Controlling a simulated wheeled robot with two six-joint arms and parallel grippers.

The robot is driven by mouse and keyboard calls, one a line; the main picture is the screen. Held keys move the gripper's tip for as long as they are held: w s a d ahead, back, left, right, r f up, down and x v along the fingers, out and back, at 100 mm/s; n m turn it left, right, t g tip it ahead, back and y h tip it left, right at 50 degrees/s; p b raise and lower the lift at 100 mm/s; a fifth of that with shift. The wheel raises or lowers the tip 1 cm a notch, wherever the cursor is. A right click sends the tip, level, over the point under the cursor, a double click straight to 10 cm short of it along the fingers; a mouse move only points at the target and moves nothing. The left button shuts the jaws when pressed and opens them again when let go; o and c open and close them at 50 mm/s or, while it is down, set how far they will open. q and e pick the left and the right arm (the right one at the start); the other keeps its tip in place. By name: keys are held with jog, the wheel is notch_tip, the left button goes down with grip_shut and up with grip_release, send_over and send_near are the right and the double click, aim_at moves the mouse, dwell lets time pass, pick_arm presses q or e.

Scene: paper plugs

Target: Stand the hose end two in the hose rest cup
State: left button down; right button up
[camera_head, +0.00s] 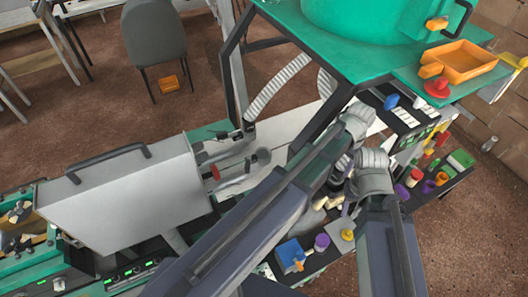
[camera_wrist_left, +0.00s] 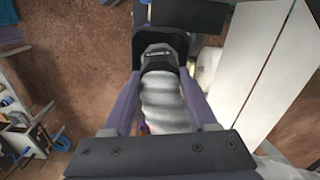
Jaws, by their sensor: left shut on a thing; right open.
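In the left wrist view my left gripper (camera_wrist_left: 161,90) has its purple fingers shut on a pale grey ribbed hose end (camera_wrist_left: 162,105). Its grey collar (camera_wrist_left: 158,55) lies against or inside a dark cup-like part (camera_wrist_left: 142,38); I cannot tell which, or whether that part is the hose rest cup. In the head view my left arm's wrist (camera_head: 355,120) is at the right of centre, beside the green table; its fingers and the held hose end are hidden. My right gripper is open below it, its fingers mostly hidden behind its wrist.
A green table (camera_head: 330,45) bears a green tub (camera_head: 375,15) and an orange tray (camera_head: 460,62). A ribbed hose (camera_head: 275,87) curves down beside it. A grey box machine (camera_head: 125,195) stands left. Small coloured parts crowd the bench below my wrists. Brown floor is open at right.

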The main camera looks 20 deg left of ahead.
pick_arm(q)
jog(key=shift+f+b, duration=0.4)
jog(key=shift+f, duration=0.05)
jog(key=shift+c, duration=0.6)
grip_release()
notch_tip(320, 180, up, 4)
jog(key=p, duration=0.4)
notch_tip(320, 180, up, 8)
jog(key=p, duration=0.8)
jog(key=s+a+f+n+b, duration=0.1)
jog(key=s+a+f+b, duration=0.1)
jog(key=s+f+b, duration=0.5)
jog(key=s+a+f+y+b, duration=0.1)
jog(key=s+f+b, duration=0.6)
jog(key=f+b, duration=0.9)
jog(key=shift+s+a+n, duration=0.2)
jog(key=shift+a+n, duration=0.2)
jog(key=shift+a, duration=0.2)
